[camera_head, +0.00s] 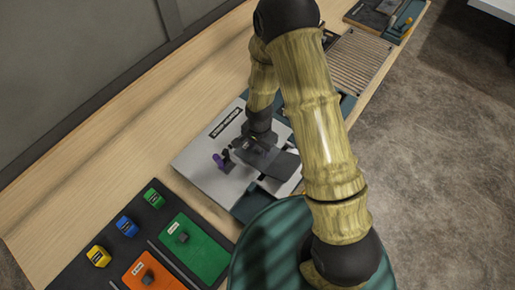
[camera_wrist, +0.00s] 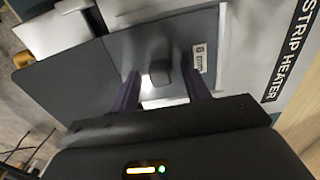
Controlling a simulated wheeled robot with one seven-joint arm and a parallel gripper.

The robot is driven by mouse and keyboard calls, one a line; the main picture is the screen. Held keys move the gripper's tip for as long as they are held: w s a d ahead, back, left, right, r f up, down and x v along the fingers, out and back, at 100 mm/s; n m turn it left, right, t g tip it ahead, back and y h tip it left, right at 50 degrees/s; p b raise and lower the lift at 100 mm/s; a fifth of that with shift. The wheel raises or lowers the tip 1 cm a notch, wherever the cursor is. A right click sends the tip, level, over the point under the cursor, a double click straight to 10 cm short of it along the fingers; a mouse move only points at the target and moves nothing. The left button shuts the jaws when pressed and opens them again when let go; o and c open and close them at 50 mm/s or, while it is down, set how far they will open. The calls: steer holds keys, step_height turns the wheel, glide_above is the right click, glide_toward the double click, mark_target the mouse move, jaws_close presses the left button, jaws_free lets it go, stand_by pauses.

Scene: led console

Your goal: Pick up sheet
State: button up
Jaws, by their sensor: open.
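The sheet (camera_wrist: 125,45) looks like a flat dark grey plate with a small white label and a raised knob (camera_wrist: 158,75). A line or edge runs across it, and its left part is darker. My gripper (camera_wrist: 163,92) is open, with its dark purple fingers on either side of the knob and a gap to each. The frames do not show clearly whether a finger touches the sheet. In the head view the gripper (camera_head: 228,158) is low over the light grey strip heater board (camera_head: 199,149), and a dark plate (camera_head: 284,166) shows to its right, partly hidden by my arm.
The strip heater label (camera_wrist: 287,55) is at the right of the wrist view. In the head view, a green panel (camera_head: 203,250), an orange panel (camera_head: 150,273) and coloured blocks (camera_head: 126,226) lie at lower left. A slatted panel (camera_head: 352,62) is farther along. The bench (camera_head: 120,165) is bare near the wall.

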mark_target(259, 148)
steer(key=shift+f, duration=0.25)
stand_by(0.3)
jaws_close()
step_height(259, 148, up, 18)
steer(key=b, duration=0.4)
stand_by(0.5)
stand_by(0.4)
